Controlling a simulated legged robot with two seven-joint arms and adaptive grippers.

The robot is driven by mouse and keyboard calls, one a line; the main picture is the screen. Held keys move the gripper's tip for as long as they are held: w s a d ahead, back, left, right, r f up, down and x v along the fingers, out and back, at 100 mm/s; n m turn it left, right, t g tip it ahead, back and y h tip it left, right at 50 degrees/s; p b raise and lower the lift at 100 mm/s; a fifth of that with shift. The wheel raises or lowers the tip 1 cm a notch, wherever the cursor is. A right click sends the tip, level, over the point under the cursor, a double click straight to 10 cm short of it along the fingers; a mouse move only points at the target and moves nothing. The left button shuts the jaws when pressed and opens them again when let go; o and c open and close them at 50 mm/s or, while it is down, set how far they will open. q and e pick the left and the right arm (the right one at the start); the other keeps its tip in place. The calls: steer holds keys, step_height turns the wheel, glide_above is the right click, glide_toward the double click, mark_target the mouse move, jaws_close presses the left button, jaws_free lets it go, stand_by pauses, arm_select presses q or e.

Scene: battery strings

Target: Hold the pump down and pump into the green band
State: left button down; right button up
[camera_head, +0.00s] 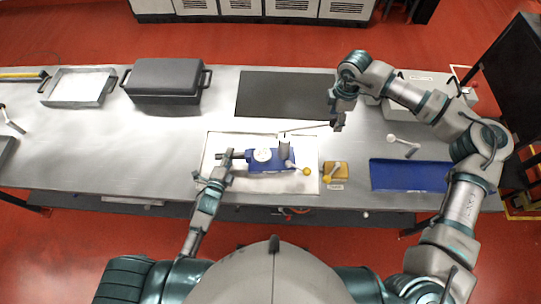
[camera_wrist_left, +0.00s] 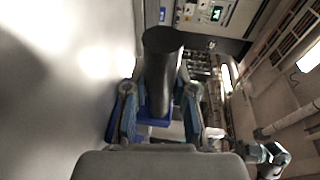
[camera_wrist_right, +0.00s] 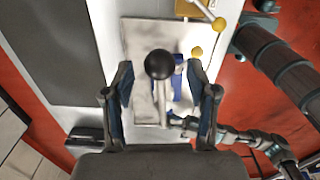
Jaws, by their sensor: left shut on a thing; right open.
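The blue pump (camera_head: 258,167) with a round white gauge (camera_head: 263,155) sits on a pale board; the gauge's needle and any green band are too small to read. My left gripper (camera_head: 226,168) is shut on the dark cylindrical handle (camera_wrist_left: 162,65) at the pump's left end, which stands between its fingers in the left wrist view. A thin pump lever (camera_head: 306,127) runs from the grey upright post (camera_head: 284,149) toward my right gripper (camera_head: 338,124). In the right wrist view the lever's black ball knob (camera_wrist_right: 159,64) lies between the open fingers, with gaps on both sides.
The pale board (camera_head: 222,143) lies on the steel bench. A yellow block (camera_head: 337,170) and a blue tray (camera_head: 408,175) are to its right. A dark mat (camera_head: 286,94), black case (camera_head: 165,79) and metal tray (camera_head: 77,88) lie at the back. The bench's left side is mostly clear.

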steer(key=shift+f, duration=1.2)
steer(key=shift+c, duration=0.2)
jaws_close()
step_height(320, 180, down, 4)
steer(key=shift+d+f, duration=0.1)
steer(key=shift+d, duration=0.05)
steer(key=shift+a+f, duration=0.2)
steer(key=shift+f, duration=1.85)
